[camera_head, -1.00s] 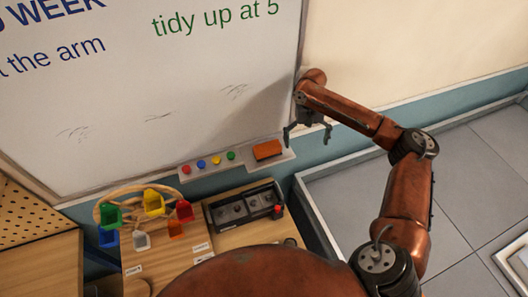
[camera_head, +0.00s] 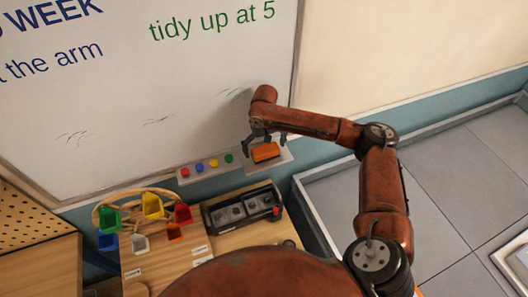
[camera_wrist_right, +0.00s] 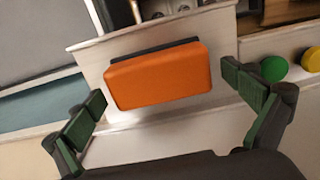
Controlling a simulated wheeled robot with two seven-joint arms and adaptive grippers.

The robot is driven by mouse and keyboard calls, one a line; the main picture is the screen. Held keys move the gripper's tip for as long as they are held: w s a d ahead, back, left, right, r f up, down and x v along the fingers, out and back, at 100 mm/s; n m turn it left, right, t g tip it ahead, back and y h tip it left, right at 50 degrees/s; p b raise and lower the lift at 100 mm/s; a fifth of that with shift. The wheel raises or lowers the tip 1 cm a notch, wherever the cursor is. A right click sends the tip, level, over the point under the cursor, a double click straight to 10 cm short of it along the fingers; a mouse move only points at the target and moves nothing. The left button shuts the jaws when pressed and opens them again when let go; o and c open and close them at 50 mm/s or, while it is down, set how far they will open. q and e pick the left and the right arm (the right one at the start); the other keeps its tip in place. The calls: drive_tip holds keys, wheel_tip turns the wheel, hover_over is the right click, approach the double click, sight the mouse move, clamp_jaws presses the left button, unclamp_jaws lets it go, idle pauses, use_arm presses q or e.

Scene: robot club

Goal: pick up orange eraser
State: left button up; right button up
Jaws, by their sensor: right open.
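The orange eraser (camera_head: 265,152) has a dark underside and lies on the right part of the whiteboard's ledge (camera_head: 284,159). In the right wrist view the orange eraser (camera_wrist_right: 158,77) shows large, a little beyond the fingertips. My right gripper (camera_head: 259,146) is open and empty over the eraser. In the right wrist view its two fingers (camera_wrist_right: 172,102) stand apart on either side of the eraser, and I see no contact. My left gripper is not in view.
Several coloured magnets (camera_head: 214,163) sit on the ledge left of the eraser. Below stand a rack of coloured bins (camera_head: 141,211) and a dark device (camera_head: 241,208) on a wooden table. The whiteboard (camera_head: 150,100) rises behind the ledge.

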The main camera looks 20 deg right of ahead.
drive_tip(key=shift+c, duration=0.3)
drive_tip(key=shift+c, duration=0.8)
drive_tip(key=c, duration=1)
drive_tip(key=shift+r, duration=0.6)
drive_tip(key=s+a+r+b, duration=0.1)
drive_tip(key=s+r, duration=0.3)
drive_tip(key=s+a+r+b, duration=0.1)
drive_tip(key=s+a+r, duration=0.1)
drive_tip(key=s+r, duration=0.2)
drive_tip(key=s+a+r, duration=0.2)
drive_tip(key=s+r, duration=0.1)
drive_tip(key=s, duration=0.2)
drive_tip(key=shift+r+b, duration=0.4)
